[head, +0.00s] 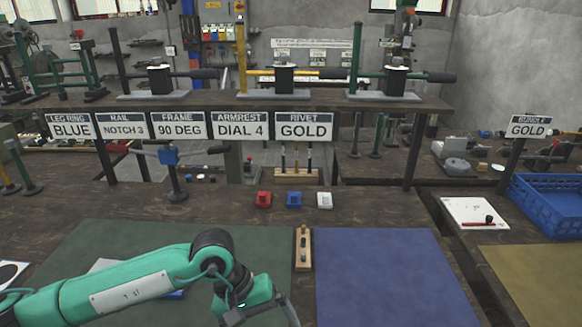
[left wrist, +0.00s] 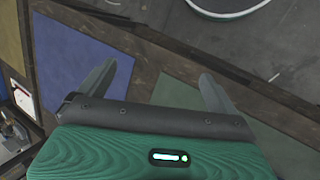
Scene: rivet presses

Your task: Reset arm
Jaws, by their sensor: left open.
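My left arm comes in from the left in the head view, low over the green mat (head: 75,250). Its gripper (head: 270,315) is at the bottom edge, partly cut off, near the gap between the green mat and the blue mat (head: 390,275). In the left wrist view the two fingers of my left gripper (left wrist: 155,90) are spread apart with nothing between them. Below them are the dark bench top and parts of the blue and green mats. My right gripper is not in view.
A small wooden block (head: 303,250) stands between the mats. Red (head: 264,200), blue (head: 294,200) and white (head: 324,200) pieces sit behind it. A blue crate (head: 550,205) is at the right. A raised shelf with signs (head: 305,126) spans the back. The blue mat is clear.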

